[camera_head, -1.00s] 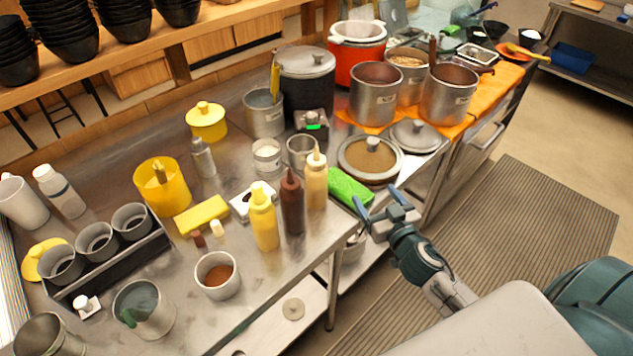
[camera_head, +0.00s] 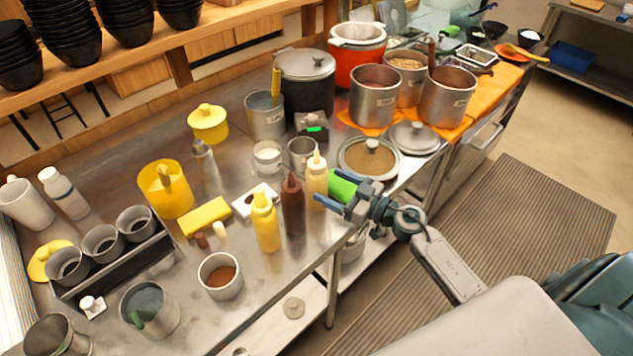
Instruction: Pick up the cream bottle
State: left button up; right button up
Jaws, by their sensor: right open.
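The cream bottle (camera_head: 317,184), a pale tan squeeze bottle with a pointed nozzle, stands upright near the front edge of the steel table. It is beside a dark brown bottle (camera_head: 292,208), with a yellow bottle (camera_head: 265,222) further left. My right gripper (camera_head: 340,196) is open, with its blue fingers pointing left toward the cream bottle. The fingertips are just right of the bottle's lower part; I cannot tell whether they touch it. Nothing shows between the fingers. My left gripper is not in view.
A green block (camera_head: 342,186) lies behind my right gripper, partly hidden by it. A lidded pan (camera_head: 370,158) is further right and back. A bowl of brown sauce (camera_head: 220,276) stands front left. The floor right of the table is free.

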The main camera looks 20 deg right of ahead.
aim_at(327, 182)
jog(key=p+x, duration=0.1)
jog(key=x, duration=0.3)
jog(key=shift+w+a+r, duration=0.15)
jog(key=shift+w, duration=0.25)
jog(key=shift+w+a, duration=0.25)
jog(key=shift+w, duration=0.1)
jog(key=shift+s, duration=0.1)
jog(key=shift+c, duration=0.3)
jog(key=c, duration=0.7)
